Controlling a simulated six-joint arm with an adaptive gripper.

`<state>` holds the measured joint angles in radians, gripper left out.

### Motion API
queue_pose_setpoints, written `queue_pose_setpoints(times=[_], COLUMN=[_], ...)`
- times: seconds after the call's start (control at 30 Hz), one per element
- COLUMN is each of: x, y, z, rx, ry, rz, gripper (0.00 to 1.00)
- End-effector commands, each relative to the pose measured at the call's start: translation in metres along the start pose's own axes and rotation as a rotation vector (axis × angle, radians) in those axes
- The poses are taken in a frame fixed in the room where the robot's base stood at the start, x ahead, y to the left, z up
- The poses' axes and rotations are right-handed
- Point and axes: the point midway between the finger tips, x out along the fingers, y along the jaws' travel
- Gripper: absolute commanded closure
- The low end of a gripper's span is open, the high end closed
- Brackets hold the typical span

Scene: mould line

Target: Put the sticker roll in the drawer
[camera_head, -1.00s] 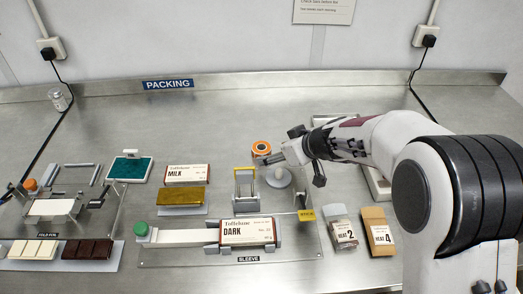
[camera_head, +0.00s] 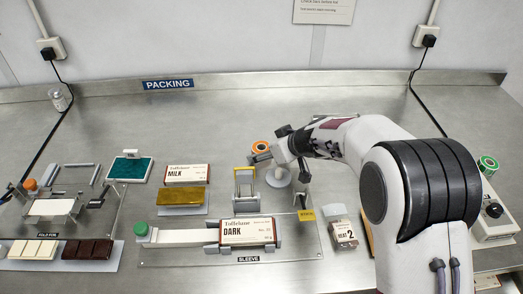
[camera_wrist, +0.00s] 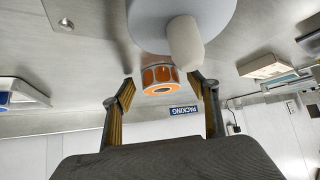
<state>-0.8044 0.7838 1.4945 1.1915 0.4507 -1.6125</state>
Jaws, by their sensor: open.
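The sticker roll (camera_head: 261,147) is a small roll with an orange rim, standing behind the round grey stand near the middle of the bench. In the wrist view the orange roll (camera_wrist: 160,76) lies between and slightly beyond my two fingertips, apart from both. My gripper (camera_head: 262,157) is open and empty, just in front of the roll in the head view. No drawer can be made out; my arm hides part of the right side of the bench.
A round grey stand (camera_head: 278,179) with a pale peg (camera_wrist: 186,42) is close to my gripper. The sleeve fixture (camera_head: 170,237) holds a DARK box. A grey unit (camera_head: 494,228) with a knob is at right.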

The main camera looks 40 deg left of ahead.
Motion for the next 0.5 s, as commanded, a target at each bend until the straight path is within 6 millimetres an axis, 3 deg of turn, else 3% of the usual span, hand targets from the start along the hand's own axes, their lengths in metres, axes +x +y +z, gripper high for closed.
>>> queue_pose_setpoints(times=[0.4, 0.43, 0.5], x=[-0.0004, -0.0004, -0.0004], y=[0.0001, 0.0001, 0.0001], z=[-0.0003, -0.0003, -0.0003], rx=[0.000, 0.000, 0.000], ry=[0.000, 0.000, 0.000], rz=[0.000, 0.000, 0.000], gripper=[0.41, 0.44, 0.62])
